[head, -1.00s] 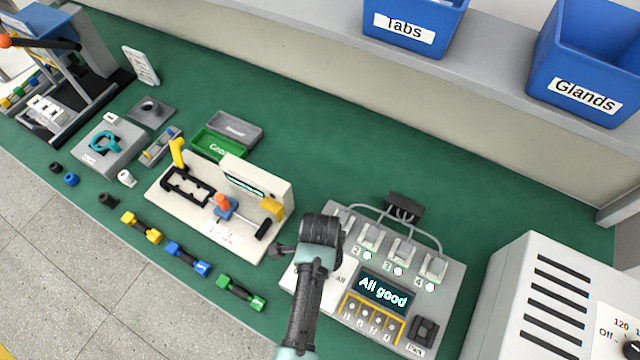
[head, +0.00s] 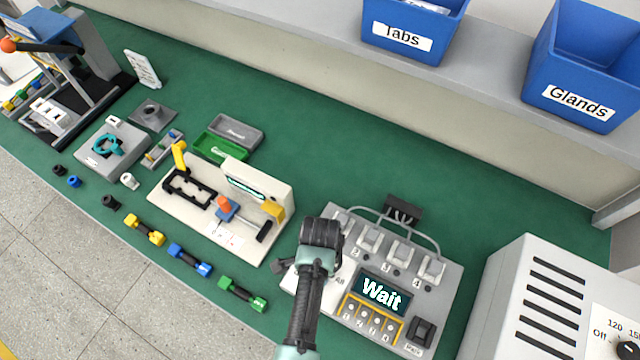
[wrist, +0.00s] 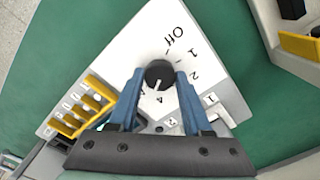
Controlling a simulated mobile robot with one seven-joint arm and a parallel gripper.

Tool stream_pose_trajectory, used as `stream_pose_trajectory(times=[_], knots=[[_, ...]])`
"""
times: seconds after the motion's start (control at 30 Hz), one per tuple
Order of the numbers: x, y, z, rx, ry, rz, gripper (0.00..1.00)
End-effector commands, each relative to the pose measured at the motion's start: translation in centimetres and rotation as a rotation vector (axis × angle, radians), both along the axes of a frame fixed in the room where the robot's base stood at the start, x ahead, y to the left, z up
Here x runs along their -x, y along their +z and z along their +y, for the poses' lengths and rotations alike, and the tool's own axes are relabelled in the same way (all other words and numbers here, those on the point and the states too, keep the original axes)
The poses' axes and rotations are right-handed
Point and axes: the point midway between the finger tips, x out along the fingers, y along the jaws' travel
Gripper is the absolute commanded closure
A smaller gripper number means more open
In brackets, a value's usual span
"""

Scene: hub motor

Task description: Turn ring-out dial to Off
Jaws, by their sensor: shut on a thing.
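The ring-out dial (wrist: 159,73) is a round black knob on a white plate marked Off, 1, 2 and further numbers, in the wrist view. A pale mark on the knob seems to point toward the 4, away from Off. My gripper (wrist: 159,80) has its blue fingers closed on the two sides of the knob. In the head view my arm hides the dial, at the left part of the grey ring-out box (head: 452,290). The box's display (head: 381,293) reads "Wait".
A grey cabinet (head: 520,290) with vents stands right of the box. A cream fixture (head: 210,215) with a yellow lever stands to the left. Yellow, blue and green connector pieces lie along the front edge. Blue bins (head: 412,28) sit on the shelf behind.

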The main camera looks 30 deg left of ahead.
Motion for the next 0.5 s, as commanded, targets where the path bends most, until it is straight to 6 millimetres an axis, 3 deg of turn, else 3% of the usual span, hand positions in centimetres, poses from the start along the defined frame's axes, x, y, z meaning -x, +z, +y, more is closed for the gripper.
stream_pose_trajectory(times=[0.5], knots=[[0.03, 0.12, -0.05, -0.001, 0.49, 0.002, 1.0]])
